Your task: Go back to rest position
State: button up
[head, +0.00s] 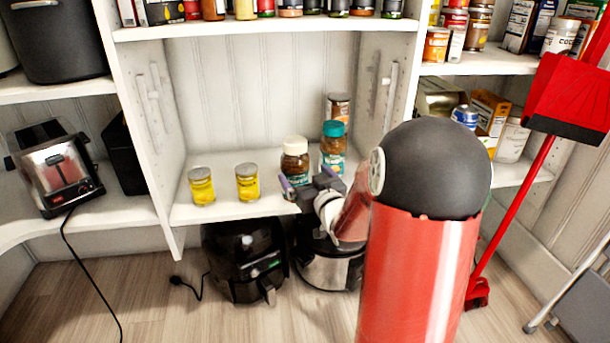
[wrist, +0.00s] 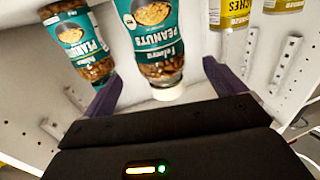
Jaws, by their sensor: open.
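My gripper (head: 307,180) is open at the front edge of the middle shelf (head: 225,207), its purple fingers spread. A white-lidded peanut jar (head: 295,160) stands on the shelf just behind it. In the wrist view, turned upside down, this jar (wrist: 155,45) shows between the two fingers of my gripper (wrist: 162,72); the fingers are not closed on it. A teal-lidded peanut jar (head: 333,150) stands to its right and also shows in the wrist view (wrist: 80,42). My arm hides part of the shelf's right side.
Two yellow cans (head: 202,186) (head: 247,182) stand left of the jars. Black appliances (head: 243,258) sit on the floor below. A toaster (head: 55,170) is at left; a red broom and dustpan (head: 565,95) are at right.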

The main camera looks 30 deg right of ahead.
jog(key=s+a+r+g+h+p, duration=0.2)
jog(key=s+a+r+g+p, duration=0.3)
jog(key=s+a+r, duration=0.25)
jog(key=s+a+r+g+y+p, duration=0.1)
jog(key=s+a+g+p, duration=0.1)
jog(key=s, duration=0.9)
jog(key=s+a+r+g+y+p, duration=0.1)
jog(key=s+a+g, duration=0.4)
jog(key=s, duration=0.6)
jog(key=shift+a+r+y+p, duration=0.3)
jog(key=shift+a+r+p, duration=0.4)
jog(key=shift+r+p, duration=0.15)
